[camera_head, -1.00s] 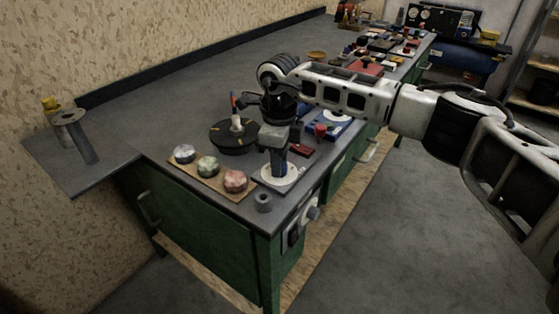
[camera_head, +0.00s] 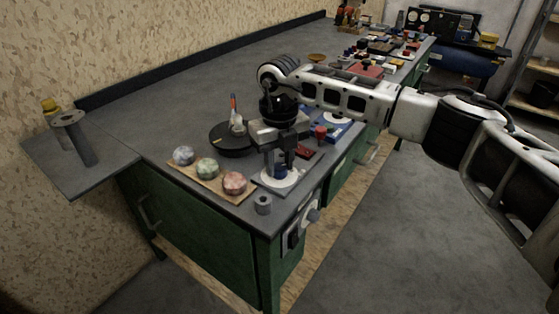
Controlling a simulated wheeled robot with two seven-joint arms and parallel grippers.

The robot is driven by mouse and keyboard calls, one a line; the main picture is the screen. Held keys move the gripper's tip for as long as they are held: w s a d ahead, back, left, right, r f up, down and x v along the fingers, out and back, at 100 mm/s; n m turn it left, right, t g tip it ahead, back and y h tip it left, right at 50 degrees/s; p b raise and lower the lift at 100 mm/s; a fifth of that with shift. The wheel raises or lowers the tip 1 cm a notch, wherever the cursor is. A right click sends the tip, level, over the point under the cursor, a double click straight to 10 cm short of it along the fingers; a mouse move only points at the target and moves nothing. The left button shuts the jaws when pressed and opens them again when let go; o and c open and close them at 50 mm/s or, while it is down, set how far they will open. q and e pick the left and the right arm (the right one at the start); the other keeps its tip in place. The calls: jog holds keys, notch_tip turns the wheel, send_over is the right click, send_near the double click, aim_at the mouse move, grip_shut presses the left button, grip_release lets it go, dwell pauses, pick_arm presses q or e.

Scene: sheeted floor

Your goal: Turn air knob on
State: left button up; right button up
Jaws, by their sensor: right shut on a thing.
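The air knob (camera_head: 280,171) is a small dark knob on a round white dial plate (camera_head: 284,183) near the front corner of the grey bench. My right gripper (camera_head: 281,166) points down over the dial, with its fingers shut on the knob. The fingers hide much of the knob, so its exact setting cannot be read. My right arm comes in from the right. My left gripper is not in view.
Left of the dial, a wooden board (camera_head: 222,190) holds three mottled balls. A small grey cylinder (camera_head: 263,204) stands at the front edge. A black round plate (camera_head: 232,139) lies behind. A red knob (camera_head: 321,132) and a blue tray (camera_head: 338,129) are behind right.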

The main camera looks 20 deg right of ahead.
aim_at(280, 167)
jog(key=shift+w+r+m, duration=0.1)
jog(key=shift+r+m, duration=0.05)
jog(key=shift+m, duration=0.25)
jog(key=o, duration=1)
pick_arm(q)
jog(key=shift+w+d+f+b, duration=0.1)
jog(key=shift+b, duration=0.5)
pick_arm(e)
notch_tip(280, 167, up, 16)
jog(key=shift+f, duration=0.1)
